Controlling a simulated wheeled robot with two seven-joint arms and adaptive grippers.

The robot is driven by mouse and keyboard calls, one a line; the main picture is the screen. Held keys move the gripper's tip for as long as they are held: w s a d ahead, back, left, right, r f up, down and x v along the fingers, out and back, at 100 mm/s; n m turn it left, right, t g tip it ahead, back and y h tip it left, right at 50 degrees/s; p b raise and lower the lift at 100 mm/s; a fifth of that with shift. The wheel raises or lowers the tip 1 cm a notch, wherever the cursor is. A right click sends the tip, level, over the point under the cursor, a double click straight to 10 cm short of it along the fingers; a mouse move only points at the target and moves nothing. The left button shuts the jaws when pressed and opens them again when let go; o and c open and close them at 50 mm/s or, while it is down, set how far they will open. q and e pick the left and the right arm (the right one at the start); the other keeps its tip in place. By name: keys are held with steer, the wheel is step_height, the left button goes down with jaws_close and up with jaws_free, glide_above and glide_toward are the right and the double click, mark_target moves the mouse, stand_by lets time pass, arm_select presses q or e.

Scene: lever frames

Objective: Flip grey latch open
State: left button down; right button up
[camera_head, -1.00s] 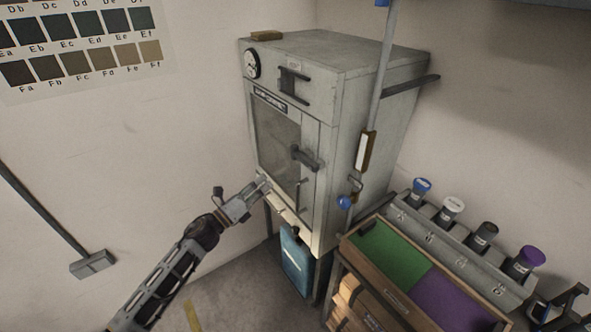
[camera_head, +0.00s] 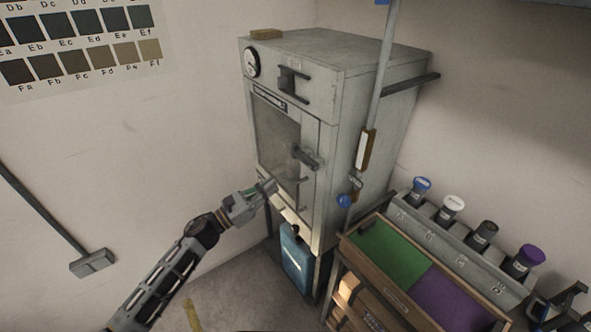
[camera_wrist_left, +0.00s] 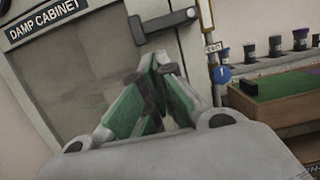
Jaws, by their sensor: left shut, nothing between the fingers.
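The grey latch (camera_head: 305,157) is a dark grey lever on a pivot block on the right side of the damp cabinet's door (camera_head: 276,142). It slants down to the right in the head view and lies nearly level in the left wrist view (camera_wrist_left: 165,22). My left gripper (camera_head: 270,186) is shut and empty, in front of the lower door, below and left of the latch. Its green-padded fingers meet just below the latch in the left wrist view (camera_wrist_left: 162,60). I cannot tell whether they touch the door. My right gripper is not in view.
A second dark handle (camera_head: 293,81) is on the cabinet's upper panel. A hanging rod with a blue knob (camera_head: 344,201) is right of the door. A blue container (camera_head: 296,262) stands below. A wooden drawer unit (camera_head: 375,278) and capped bottles are at right.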

mark_target(304, 158)
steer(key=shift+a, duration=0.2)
arm_select(q)
steer(key=p+x, duration=0.2)
steer(key=x, duration=0.8)
steer(key=shift+p, duration=0.4)
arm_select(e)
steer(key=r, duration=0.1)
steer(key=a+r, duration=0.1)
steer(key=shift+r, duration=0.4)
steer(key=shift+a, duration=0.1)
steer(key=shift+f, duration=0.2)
arm_select(q)
steer(key=shift+w+a+r+m+b, duration=0.15)
steer(key=shift+m+b, duration=0.15)
steer(key=shift+b, duration=0.25)
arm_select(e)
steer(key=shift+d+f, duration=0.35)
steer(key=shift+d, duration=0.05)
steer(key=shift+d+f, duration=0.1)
